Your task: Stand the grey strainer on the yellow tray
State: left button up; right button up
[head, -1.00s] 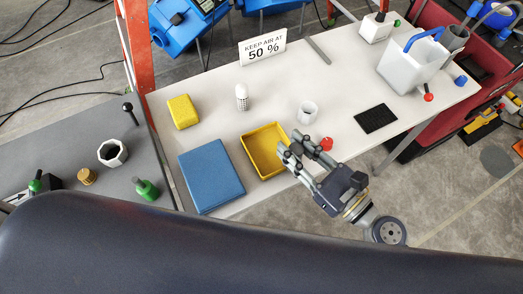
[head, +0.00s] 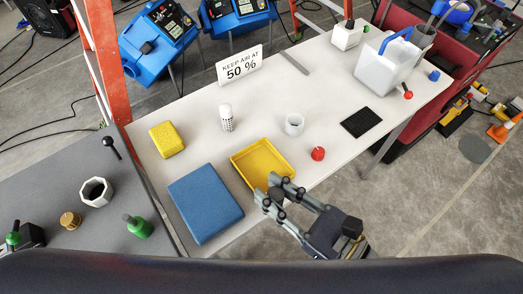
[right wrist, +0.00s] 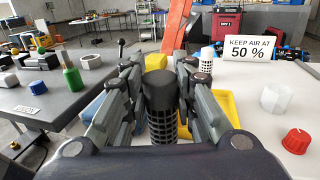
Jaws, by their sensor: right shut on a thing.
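The yellow tray (head: 262,158) lies on the white table and looks empty where it shows. My right gripper (head: 274,191) is at the tray's near edge in the head view. It is shut on the grey strainer (head: 277,194), which is small and partly hidden there. In the right wrist view the strainer (right wrist: 160,92) is upright between the fingers (right wrist: 160,78), with a dark solid top and a perforated body below. Its lower end is hidden. Part of the tray (right wrist: 229,103) shows behind the right finger. My left gripper is not in view.
A blue pad (head: 205,204) lies left of the tray, with a yellow sponge (head: 167,139) behind it. A white strainer (head: 226,118), a white cup (head: 295,124), a red knob (head: 318,153) and a black mat (head: 361,122) stand or lie around. A sign (head: 240,66) is at the back.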

jog(key=shift+w+a+f+p, duration=0.4)
jog(key=shift+w+f, duration=0.35)
jog(key=shift+w, duration=1.25)
jog(key=shift+w+a+f+p, duration=0.4)
jog(key=shift+w+f, duration=0.4)
jog(key=shift+w, duration=1.25)
jog(key=shift+w+a+f+p, duration=0.25)
jog(key=shift+w+a+f, duration=0.4)
jog(key=shift+w, duration=1.35)
jog(key=shift+d+f, duration=0.1)
jog(key=shift+d, duration=0.05)
jog(key=shift+f, duration=0.15)
jog(key=o, duration=1.1)
jog(key=shift+c, duration=0.2)
